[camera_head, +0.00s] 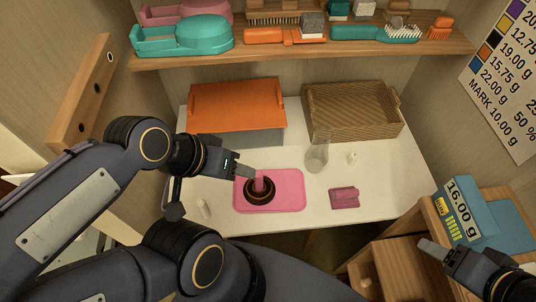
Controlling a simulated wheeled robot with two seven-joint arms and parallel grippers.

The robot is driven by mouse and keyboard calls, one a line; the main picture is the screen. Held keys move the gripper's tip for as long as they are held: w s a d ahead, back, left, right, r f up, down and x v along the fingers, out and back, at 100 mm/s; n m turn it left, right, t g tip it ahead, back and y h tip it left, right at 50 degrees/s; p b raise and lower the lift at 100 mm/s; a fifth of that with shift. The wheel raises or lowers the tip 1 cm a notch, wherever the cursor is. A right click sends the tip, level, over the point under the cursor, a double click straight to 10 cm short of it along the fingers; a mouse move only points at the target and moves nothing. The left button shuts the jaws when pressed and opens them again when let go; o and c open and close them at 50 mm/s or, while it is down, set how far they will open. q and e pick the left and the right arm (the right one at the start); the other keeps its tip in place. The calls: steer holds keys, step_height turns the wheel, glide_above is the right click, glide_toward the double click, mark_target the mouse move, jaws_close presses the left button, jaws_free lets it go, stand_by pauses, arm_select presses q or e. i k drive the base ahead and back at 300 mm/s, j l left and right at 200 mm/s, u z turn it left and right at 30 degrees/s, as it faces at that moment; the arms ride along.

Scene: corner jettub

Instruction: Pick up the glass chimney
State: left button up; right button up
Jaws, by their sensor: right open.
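The clear glass chimney (317,153) stands upright on the white table, between the pink mat (293,200) and the wicker tray. A dark round lamp base (259,190) with a pink upright part sits on the mat. My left gripper (247,172) is just above and left of the base, its tips close to the pink part; I cannot tell whether they touch it or are shut. My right gripper (436,252) is at the lower right, open and empty, near the blue scale and well away from the chimney.
An orange-topped box (237,100) and a wicker tray (352,110) stand at the back. The blue scale (461,212) is at the right. A loaded shelf (300,53) hangs above.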

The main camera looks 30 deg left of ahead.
mark_target(317, 156)
steer(key=j+z, duration=0.2)
steer(key=z, duration=0.25)
steer(key=k+j+z, duration=0.1)
steer(key=z, duration=0.4)
steer(key=j+z, duration=0.2)
steer(key=z, duration=0.25)
steer(key=k+l, duration=0.05)
